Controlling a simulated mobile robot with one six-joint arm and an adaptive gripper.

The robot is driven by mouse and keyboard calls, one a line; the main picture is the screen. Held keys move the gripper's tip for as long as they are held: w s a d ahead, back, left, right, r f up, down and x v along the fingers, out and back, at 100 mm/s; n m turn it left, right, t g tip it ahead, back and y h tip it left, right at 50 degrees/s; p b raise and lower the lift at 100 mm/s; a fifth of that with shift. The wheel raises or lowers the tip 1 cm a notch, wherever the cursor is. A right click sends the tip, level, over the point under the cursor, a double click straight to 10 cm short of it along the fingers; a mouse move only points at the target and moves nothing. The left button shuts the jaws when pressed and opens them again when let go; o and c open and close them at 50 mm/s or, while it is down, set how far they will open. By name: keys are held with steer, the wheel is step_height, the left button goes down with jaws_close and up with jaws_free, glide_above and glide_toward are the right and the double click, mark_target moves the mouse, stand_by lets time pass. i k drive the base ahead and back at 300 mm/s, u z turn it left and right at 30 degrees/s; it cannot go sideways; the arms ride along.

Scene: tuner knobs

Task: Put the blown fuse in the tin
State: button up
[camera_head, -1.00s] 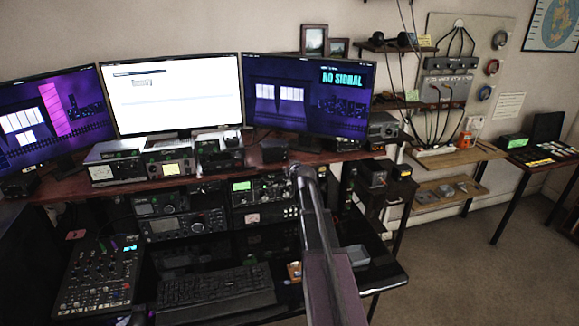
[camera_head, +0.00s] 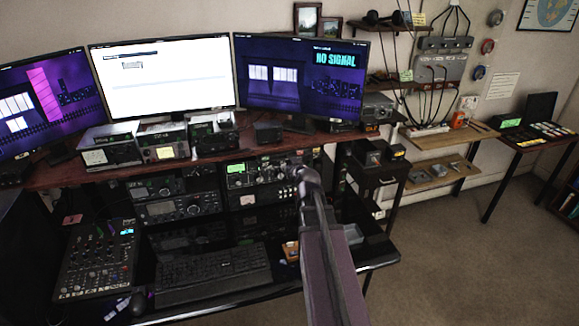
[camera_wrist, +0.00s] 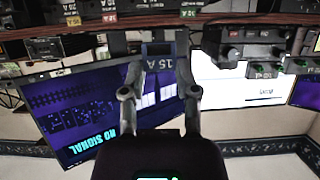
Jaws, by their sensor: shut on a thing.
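In the wrist view, which is upside down, my gripper (camera_wrist: 160,42) is shut on a small dark blue-grey block, seemingly a fuse (camera_wrist: 158,49). White "15 A" lettering shows just below it between the fingers. I cannot tell from its look whether it is blown. In the head view my arm hides the gripper and the fuse. A small grey open container, possibly the tin (camera_head: 352,235), sits on the right end of the lower desk, right of my arm. My gripper is apart from it.
Three monitors (camera_head: 301,75) stand on the upper shelf, above several radios (camera_head: 178,208). A keyboard (camera_head: 213,270) and a mixer (camera_head: 97,262) lie on the lower desk. A small orange-brown item (camera_head: 290,250) lies left of my arm. Open floor (camera_head: 455,260) is at right.

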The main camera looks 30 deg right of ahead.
mark_target(355, 237)
steer(key=z, duration=1.4)
